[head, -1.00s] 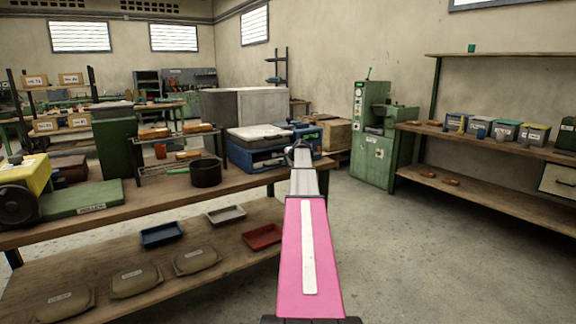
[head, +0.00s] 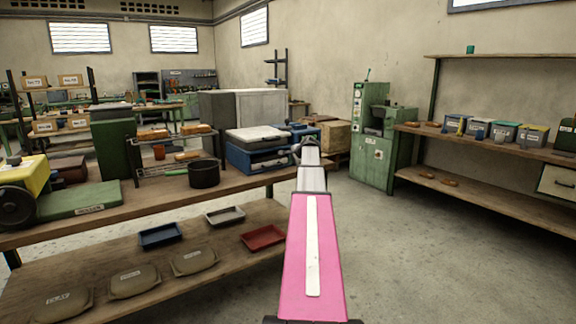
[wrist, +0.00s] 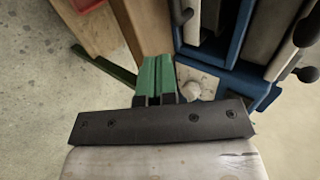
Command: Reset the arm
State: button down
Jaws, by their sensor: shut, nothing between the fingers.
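My arm, pink and grey, reaches forward from the bottom middle of the head view. My gripper (head: 297,150) is at its far end, small and partly hidden by the arm, in front of the blue cases. In the wrist view my gripper (wrist: 157,62) shows two green fingers side by side, pressed together, with nothing between them. It points down past the bench edge, between the wooden bench and the blue case, with no clear contact.
A bench (head: 130,204) stands at left with a black pot (head: 204,174) and blue case (head: 255,158); its lower shelf holds a red tray (head: 264,237) and bags. A green machine (head: 372,155) and shelf (head: 495,200) stand right. Floor between is clear.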

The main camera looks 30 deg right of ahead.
jog(key=v, duration=0.5)
jog(key=s+a+f+n+g+y, duration=0.1)
jog(key=s+a+f+n+g, duration=0.25)
jog(key=a+f, duration=0.85)
jog(key=s+a+f+n+g, duration=0.2)
jog(key=s+a+f+n, duration=0.45)
jog(key=a, duration=0.95)
jog(key=s+a+f+n+g+h, duration=0.1)
jog(key=s+a+f+n+g, duration=0.1)
jog(key=s+a+f, duration=0.6)
jog(key=s+a+f+n+g+h, duration=0.1)
jog(key=s+a+f+n+g, duration=0.2)
jog(key=s+a+f+n, duration=0.2)
jog(key=s+a+f, duration=0.3)
jog(key=s+a, duration=0.4)
jog(key=shift+s+a, duration=0.3)
jog(key=shift+a, duration=0.05)
jog(key=shift+f, duration=0.15)
